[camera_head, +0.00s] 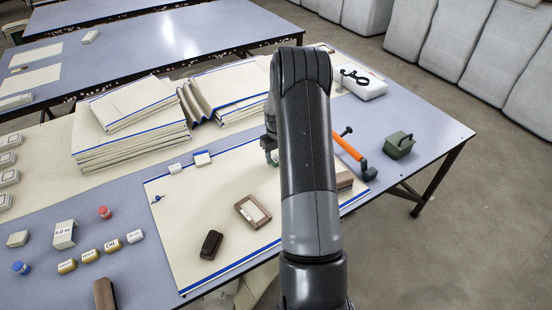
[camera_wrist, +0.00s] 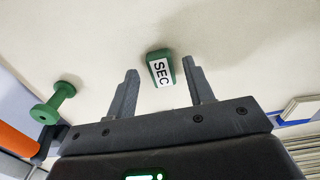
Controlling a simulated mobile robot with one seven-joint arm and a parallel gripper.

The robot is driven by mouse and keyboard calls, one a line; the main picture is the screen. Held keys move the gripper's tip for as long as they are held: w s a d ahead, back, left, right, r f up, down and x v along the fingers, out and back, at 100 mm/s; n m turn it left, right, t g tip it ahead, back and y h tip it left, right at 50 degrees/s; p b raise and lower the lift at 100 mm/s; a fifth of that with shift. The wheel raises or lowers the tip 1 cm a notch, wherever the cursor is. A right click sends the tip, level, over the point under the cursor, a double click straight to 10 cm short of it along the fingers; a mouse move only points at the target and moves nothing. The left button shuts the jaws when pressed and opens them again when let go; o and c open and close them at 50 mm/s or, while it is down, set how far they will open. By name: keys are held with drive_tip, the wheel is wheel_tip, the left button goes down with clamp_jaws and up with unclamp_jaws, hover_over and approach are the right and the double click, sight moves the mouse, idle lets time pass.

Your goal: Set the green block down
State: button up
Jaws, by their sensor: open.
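My gripper (camera_wrist: 160,67) is open, with one finger on each side of the block. A wider gap shows at the left finger. In the head view my gripper (camera_head: 268,146) is low over the far part of the blue-edged cloth (camera_head: 215,190). My arm hides most of the block there; only a sliver of green shows beside it.
A green spool (camera_wrist: 53,103) stands left of my gripper in the wrist view. A brown frame (camera_head: 253,211) and a dark brown block (camera_head: 211,244) lie on the cloth. Folded cloth stacks (camera_head: 130,125) stand behind. An orange-handled tool (camera_head: 347,146) lies right of my arm.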

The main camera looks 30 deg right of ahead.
wheel_tip(320, 180, up, 10)
drive_tip(key=s+a+r+t, duration=0.1)
drive_tip(key=s+a+r, duration=0.5)
drive_tip(key=r, duration=0.4)
drive_tip(key=s+a+r+t, duration=0.1)
drive_tip(key=s+a+r, duration=0.3)
drive_tip(key=a+r, duration=0.55)
drive_tip(key=s+a+r+t, duration=0.1)
drive_tip(key=s+a, duration=0.4)
drive_tip(key=s, duration=0.6)
drive_tip(key=s+a+r+t, duration=0.2)
drive_tip(key=s+a+r, duration=0.2)
drive_tip(key=s, duration=0.7)
drive_tip(key=shift+a+t, duration=0.3)
drive_tip(key=shift+a, duration=0.45)
drive_tip(key=shift+s, duration=0.1)
